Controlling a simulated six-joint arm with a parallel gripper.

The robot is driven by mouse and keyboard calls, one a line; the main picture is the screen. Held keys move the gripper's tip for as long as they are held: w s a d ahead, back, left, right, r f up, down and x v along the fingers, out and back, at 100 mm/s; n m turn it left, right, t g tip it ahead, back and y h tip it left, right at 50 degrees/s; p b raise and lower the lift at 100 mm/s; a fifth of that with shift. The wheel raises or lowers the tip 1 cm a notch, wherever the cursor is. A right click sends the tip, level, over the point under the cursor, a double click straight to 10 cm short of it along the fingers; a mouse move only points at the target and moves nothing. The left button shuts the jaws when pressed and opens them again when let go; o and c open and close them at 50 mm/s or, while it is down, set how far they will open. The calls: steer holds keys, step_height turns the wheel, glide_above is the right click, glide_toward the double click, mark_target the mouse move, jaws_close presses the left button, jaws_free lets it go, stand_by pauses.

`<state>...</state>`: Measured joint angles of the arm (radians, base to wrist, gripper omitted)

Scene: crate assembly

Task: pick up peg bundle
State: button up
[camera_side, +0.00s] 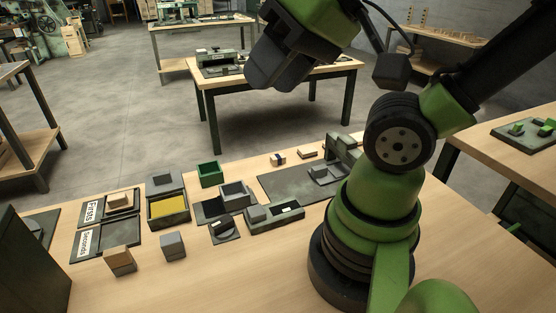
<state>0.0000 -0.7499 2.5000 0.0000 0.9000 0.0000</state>
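My gripper (268,82) is raised high above the workbench at the top of the view, dark grey and tilted down to the left. Its fingers look like blocky dark shapes, and I cannot tell if they are apart or closed. A small pale piece with a dark band (278,159) lies near the back edge of the bench, well below the gripper. It may be the peg bundle, but it is too small to be sure. Nothing touches it.
A green open box (209,174) and a yellow-bottomed box (168,211) stand to its left. A small wooden block (307,153) lies to its right. A dark plate with a green-grey fixture (342,148) is close by. Labelled trays (90,212) lie at left.

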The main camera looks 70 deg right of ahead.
steer(key=shift+w, duration=0.1)
steer(key=w+d+f+n+g+h, duration=0.1)
steer(key=w+d+n+g+h, duration=0.15)
steer(key=w+d, duration=0.35)
steer(key=n+g, duration=0.5)
steer(key=n, duration=0.6)
glide_above(280, 156)
steer(key=shift+m+y, duration=0.25)
steer(key=f, duration=2.4)
steer(key=shift+w, duration=0.35)
steer(key=f, duration=0.6)
steer(key=shift+s+d, duration=0.1)
steer(key=shift+s, duration=0.2)
